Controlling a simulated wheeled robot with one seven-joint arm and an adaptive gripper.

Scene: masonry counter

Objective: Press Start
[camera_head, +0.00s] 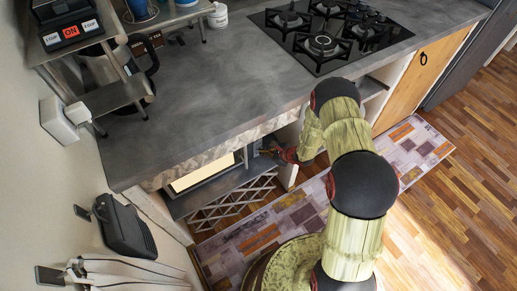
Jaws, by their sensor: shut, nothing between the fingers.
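An appliance with a lit, pale front window (203,172), looking like a microwave, sits in an open bay under the counter. Its right side, where dark panel parts show, lies close to my gripper (264,152). My gripper is shut and empty, reaching in below the counter edge at that right side. Its tips are small and dark here, and I cannot tell whether they touch the panel. No Start label is readable on the appliance.
The grey counter (215,90) overhangs the bay, with a gas hob (325,40) on top. A shelf at upper left holds a dark device with a red ON label (71,31). A white post stands right of the bay. A patterned rug (262,238) covers the floor below.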

